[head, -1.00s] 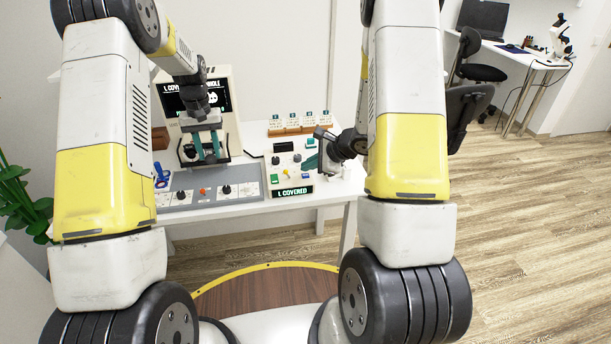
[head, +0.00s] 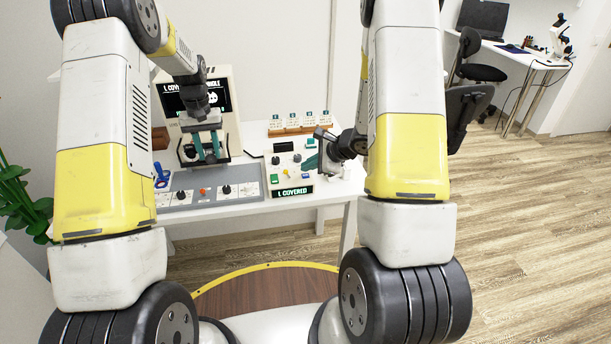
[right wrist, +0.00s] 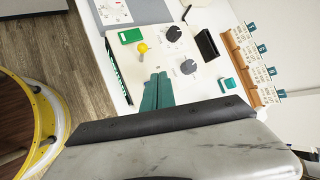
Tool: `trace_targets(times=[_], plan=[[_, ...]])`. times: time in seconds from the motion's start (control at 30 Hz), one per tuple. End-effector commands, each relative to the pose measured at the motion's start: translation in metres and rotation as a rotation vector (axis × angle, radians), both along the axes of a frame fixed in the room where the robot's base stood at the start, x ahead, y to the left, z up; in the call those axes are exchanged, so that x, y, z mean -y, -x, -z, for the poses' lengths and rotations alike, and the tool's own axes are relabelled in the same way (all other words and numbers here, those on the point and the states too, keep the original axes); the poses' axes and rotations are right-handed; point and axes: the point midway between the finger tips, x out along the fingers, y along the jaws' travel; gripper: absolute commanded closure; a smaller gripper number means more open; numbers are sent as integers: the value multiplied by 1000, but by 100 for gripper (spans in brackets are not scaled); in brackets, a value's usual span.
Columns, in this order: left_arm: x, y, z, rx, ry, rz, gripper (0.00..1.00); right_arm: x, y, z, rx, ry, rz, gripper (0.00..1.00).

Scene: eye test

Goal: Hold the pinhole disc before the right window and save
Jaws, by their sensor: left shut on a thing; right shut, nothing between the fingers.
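My left gripper (head: 210,153) is in front of the beige test instrument (head: 234,138), below its dark screen (head: 172,102). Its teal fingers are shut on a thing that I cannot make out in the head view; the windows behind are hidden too. The screen is partly covered by my arm and shows "L COVERED" and the end of a word, "HOLE". My right gripper (head: 316,160) is shut and empty over the white control box (head: 283,172). In the right wrist view its closed teal fingertips (right wrist: 160,76) point at the panel near the yellow knob (right wrist: 142,47).
The control box display (head: 293,191) reads "L COVERED". A wooden rack with labelled cards (head: 298,129) stands behind. A blue object (head: 161,176) stands left of the grey panel (head: 239,194).

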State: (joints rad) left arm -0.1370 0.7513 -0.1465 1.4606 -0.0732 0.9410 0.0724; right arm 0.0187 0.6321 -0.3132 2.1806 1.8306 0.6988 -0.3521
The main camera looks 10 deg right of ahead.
Motion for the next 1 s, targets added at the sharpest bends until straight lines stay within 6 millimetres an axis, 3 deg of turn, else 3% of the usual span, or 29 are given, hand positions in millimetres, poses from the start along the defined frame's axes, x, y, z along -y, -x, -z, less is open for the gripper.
trace_targets(times=[1.0], plan=[[0,0,0,0,0,0,100,0,0,12,0,-1,1,100]])
